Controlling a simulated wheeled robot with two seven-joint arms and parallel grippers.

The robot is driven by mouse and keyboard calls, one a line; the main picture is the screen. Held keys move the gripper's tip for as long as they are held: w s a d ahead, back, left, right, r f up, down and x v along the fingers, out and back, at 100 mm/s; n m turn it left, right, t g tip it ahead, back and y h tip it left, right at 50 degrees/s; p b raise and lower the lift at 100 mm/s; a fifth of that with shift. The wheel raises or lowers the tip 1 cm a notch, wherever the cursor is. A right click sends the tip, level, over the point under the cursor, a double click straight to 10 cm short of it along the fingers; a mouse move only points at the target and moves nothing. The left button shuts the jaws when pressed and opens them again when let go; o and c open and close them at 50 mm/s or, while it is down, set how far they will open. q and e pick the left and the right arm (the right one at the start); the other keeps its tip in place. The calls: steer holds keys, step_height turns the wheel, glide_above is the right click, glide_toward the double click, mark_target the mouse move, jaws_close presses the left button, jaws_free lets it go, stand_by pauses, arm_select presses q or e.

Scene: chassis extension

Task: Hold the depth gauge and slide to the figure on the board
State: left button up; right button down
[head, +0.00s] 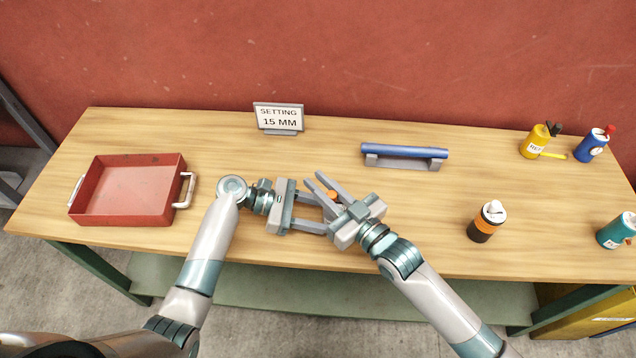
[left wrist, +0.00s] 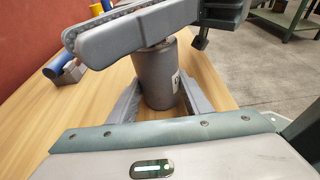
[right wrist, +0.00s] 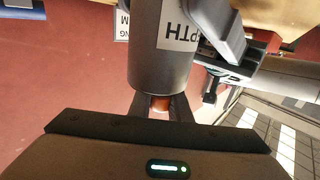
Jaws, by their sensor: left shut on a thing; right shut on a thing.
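The depth gauge shows as a grey cylinder in the left wrist view (left wrist: 156,80), between the fingers of my left gripper (head: 322,213), which is shut on it. In the right wrist view the cylinder (right wrist: 150,65) carries a white label reading "PTH" upside down. My right gripper (head: 319,182) is shut on a small orange part (right wrist: 160,103) at the gauge's end, also glimpsed in the head view (head: 332,195). The grippers hide most of the gauge in the head view. The board (head: 279,117) reads "SETTING 15 MM". The gauge's reading cannot be seen.
A red tray (head: 98,190) with handles stands on the bench (head: 250,160) at left. A blue rod (head: 404,152) lies on a grey rest behind my right gripper. An orange-and-black bottle (head: 487,222) and several other containers stand at right.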

steer(key=shift+d, duration=0.55)
steer(key=c, duration=1.6)
jaws_free()
steer(key=v, duration=1.2)
steer(key=shift+r, duration=0.2)
steer(key=shift+r, duration=2.85)
